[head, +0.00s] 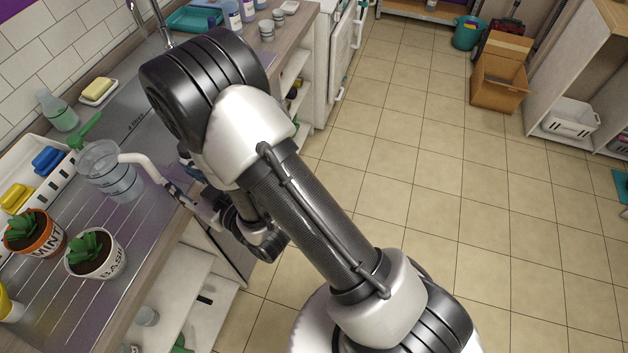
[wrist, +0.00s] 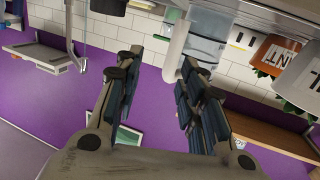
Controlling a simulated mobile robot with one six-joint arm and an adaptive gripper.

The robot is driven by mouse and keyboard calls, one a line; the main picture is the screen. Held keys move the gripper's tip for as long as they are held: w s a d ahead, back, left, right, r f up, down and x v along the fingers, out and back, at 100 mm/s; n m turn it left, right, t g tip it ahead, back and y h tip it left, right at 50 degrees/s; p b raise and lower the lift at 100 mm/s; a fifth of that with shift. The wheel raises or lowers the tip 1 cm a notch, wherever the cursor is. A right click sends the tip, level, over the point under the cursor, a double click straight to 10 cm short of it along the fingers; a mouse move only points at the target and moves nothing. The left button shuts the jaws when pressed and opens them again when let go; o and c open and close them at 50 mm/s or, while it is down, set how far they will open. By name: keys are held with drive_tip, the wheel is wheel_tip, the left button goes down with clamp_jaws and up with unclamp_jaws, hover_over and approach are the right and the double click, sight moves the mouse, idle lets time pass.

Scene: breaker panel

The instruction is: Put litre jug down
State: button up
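The litre jug (head: 112,180) is clear with dark markings and a white handle (head: 146,166). In the head view it appears to stand upright on the metal draining board (head: 80,283); its base contact is not clear. My gripper (head: 184,190) is at the handle side of the jug, partly hidden by my arm. In the wrist view the jug (wrist: 200,42) and handle (wrist: 176,50) show tilted by the camera's roll. My gripper (wrist: 157,66) is open there, with a wide gap between its fingers. The handle is close to the right finger; contact cannot be told.
An orange mint pot (head: 38,238) and a white basil pot (head: 97,257) stand in front of the jug. A white rack (head: 30,172) with sponges is to its left. A green bottle (head: 58,112) and soap dish (head: 98,93) are behind.

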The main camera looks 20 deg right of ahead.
drive_tip(key=d+r+m+g+h, duration=0.35)
drive_tip(key=d+r+h, duration=0.35)
drive_tip(key=d+r, duration=0.65)
drive_tip(key=s+d+r+m+g, duration=0.1)
drive_tip(key=s+d+g, duration=0.1)
drive_tip(key=s, duration=0.6)
drive_tip(key=s+d+r+m+g+h, duration=0.1)
drive_tip(key=s+d+g, duration=0.1)
drive_tip(key=s+d, duration=0.3)
drive_tip(key=s+d+r+m+g+h, duration=0.1)
drive_tip(key=s+d, duration=0.3)
drive_tip(key=s, duration=0.7)
drive_tip(key=shift+d+r+g, duration=0.2)
drive_tip(key=shift+r+g, duration=0.2)
drive_tip(key=shift+g, duration=0.25)
